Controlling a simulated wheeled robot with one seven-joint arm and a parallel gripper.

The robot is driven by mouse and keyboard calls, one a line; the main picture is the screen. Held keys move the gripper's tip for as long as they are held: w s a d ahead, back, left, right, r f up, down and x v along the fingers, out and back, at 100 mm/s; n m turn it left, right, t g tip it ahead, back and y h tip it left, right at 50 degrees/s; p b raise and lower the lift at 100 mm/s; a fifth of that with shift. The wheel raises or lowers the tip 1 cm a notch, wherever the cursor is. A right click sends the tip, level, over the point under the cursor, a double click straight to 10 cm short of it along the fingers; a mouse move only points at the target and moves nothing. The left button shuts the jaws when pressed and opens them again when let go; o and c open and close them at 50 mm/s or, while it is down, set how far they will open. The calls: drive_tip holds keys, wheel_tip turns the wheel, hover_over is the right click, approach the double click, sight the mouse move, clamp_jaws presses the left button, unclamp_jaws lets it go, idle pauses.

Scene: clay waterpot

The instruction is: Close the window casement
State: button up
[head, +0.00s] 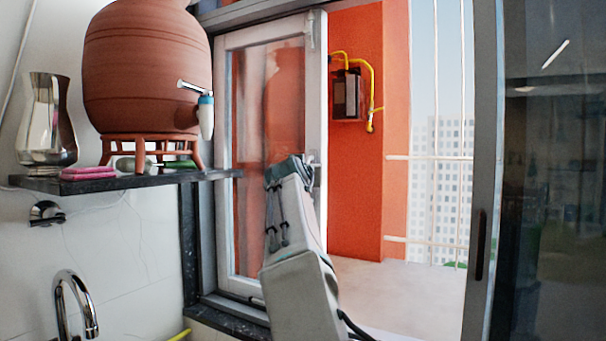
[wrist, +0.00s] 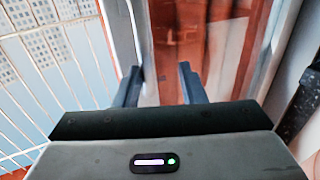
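The window casement (head: 223,150) is a white frame with a glass pane, standing swung open at the middle of the head view. Its free stile (head: 317,100) carries a handle (head: 317,178). My gripper (head: 308,162) is beside the lower half of that stile, close to the handle; the arm hides part of the pane and bottom rail. In the wrist view my gripper (wrist: 158,82) has its two fingers apart in front of the pane (wrist: 180,50) and the white stile (wrist: 126,35). I see nothing clamped between the fingers; contact with the casement cannot be told.
A clay waterpot (head: 145,65) stands on a dark shelf (head: 125,182) at left, with a metal jug (head: 47,115) and a pink sponge (head: 88,173). A faucet (head: 75,300) is below. A dark glass panel (head: 550,180) is at right. White bars (head: 437,157) stand outside.

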drive_tip(key=shift+d, duration=0.15)
drive_tip(key=shift+d, duration=0.1)
drive_tip(key=s+a+b, duration=0.1)
drive_tip(key=s+b, duration=0.8)
drive_tip(key=s, duration=0.4)
drive_tip(key=shift+s, duration=0.4)
